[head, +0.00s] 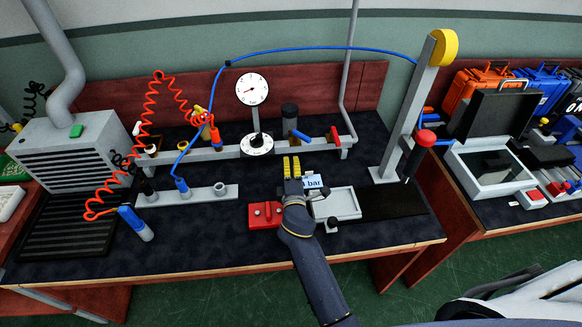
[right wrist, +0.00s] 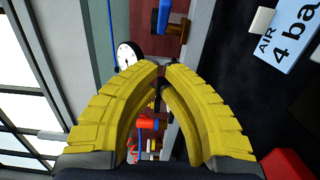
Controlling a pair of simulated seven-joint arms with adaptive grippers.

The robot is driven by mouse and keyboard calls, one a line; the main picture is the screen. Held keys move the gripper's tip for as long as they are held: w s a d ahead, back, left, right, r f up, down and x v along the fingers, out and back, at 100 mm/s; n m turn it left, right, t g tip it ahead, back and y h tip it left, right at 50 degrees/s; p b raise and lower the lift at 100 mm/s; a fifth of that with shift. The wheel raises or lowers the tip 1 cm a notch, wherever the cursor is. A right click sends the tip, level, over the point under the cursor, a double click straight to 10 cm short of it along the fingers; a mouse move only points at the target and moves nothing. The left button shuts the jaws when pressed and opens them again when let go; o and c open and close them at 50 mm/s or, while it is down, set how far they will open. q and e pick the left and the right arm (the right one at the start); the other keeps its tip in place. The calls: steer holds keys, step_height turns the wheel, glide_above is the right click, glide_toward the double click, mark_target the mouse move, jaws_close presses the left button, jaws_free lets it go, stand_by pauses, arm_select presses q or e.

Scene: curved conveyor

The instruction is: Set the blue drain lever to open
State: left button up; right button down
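The blue drain lever (head: 299,135) sticks out from the grey rail (head: 318,146), just right of a black-topped cylinder (head: 289,113). A blue part that looks like this lever (right wrist: 165,16) shows at the top of the right wrist view. My right gripper (head: 291,160) has yellow fingers and is in front of the rail, below and left of the lever and apart from it. In the right wrist view its fingertips (right wrist: 162,70) come together with nothing seen between them. My left gripper is not in view.
A gauge (head: 252,89) stands on the rail left of the lever, and a red lever (head: 334,136) is to its right. A red box (head: 265,215), a blue "bar" label (head: 314,182) and a grey tray (head: 338,204) lie near my right gripper. A blue hose (head: 300,48) arches overhead.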

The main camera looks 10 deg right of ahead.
glide_toward(296, 135)
steer(key=w+a, duration=0.2)
steer(key=w, duration=0.1)
steer(key=shift+w+d+f, duration=0.1)
steer(key=shift+w+d, duration=0.5)
steer(key=shift+d, duration=0.2)
steer(key=shift+w+d+f, duration=0.1)
steer(key=shift+w+d, duration=0.45)
steer(key=shift+d, duration=0.25)
steer(key=shift+r, duration=0.1)
